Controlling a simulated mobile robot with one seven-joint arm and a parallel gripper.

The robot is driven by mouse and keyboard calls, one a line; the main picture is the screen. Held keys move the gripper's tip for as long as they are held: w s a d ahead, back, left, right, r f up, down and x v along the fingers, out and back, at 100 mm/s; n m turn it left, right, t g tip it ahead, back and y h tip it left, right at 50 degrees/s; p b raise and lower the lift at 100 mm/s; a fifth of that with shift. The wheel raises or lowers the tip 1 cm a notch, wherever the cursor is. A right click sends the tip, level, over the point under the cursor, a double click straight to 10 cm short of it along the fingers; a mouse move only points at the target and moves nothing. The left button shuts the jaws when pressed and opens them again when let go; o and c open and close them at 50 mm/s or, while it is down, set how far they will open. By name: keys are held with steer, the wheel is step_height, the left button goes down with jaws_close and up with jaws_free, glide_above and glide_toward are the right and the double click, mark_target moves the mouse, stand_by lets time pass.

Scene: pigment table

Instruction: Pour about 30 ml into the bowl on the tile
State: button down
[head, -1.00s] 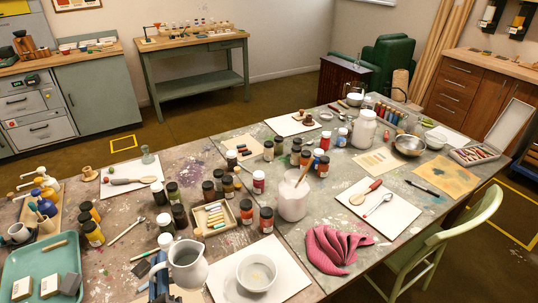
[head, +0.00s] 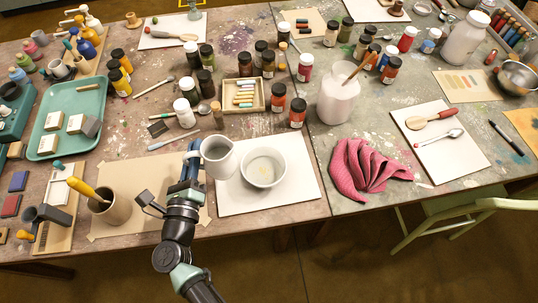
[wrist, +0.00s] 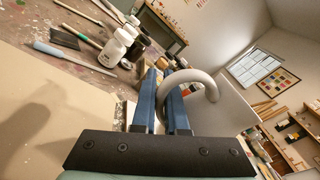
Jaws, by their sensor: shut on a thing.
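A pale grey-white jug (head: 222,163) hangs at the left edge of the white tile, close beside the bowl's left side. It looks roughly upright; its contents are not clear. My gripper (head: 192,152) is shut on the jug's handle (wrist: 208,80), seen between the blue fingers (wrist: 166,88) in the wrist view; the jug's pale body (wrist: 222,112) is just beyond. The white bowl (head: 263,180) stands on the white tile (head: 290,193). Small yellowish marks show inside it; I cannot tell whether it holds liquid.
A tray of coloured sticks (head: 261,106) and several dark jars stand behind the tile. A pink cloth (head: 360,170) and a large pale jar (head: 337,100) are to the right. A brown cup with a brush (head: 115,208) stands left of my arm.

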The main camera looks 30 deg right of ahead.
mark_target(221, 143)
steer(key=shift+r, duration=0.25)
steer(key=r+m+p, duration=0.1)
steer(key=d+r+m+p, duration=0.2)
steer(key=r+p, duration=0.1)
steer(key=shift+s+g, duration=0.25)
steer(key=shift+g, duration=0.05)
steer(key=d+m, duration=0.1)
steer(key=d+r+m+p, duration=0.1)
steer(key=s+d+m+y, duration=0.1)
steer(key=shift+r+m+p, duration=0.25)
steer(key=shift+m+p, duration=0.15)
steer(key=shift+d+r+m+y, duration=0.2)
steer(key=shift+d+m+y, duration=0.1)
steer(key=shift+m, duration=0.5)
steer(key=shift+f, duration=0.25)
steer(key=shift+s+d+f+m, duration=0.1)
steer(key=shift+d+m, duration=0.1)
steer(key=shift+m, duration=0.4)
steer(key=shift+f+y, duration=0.1)
steer(key=shift+y, duration=0.2)
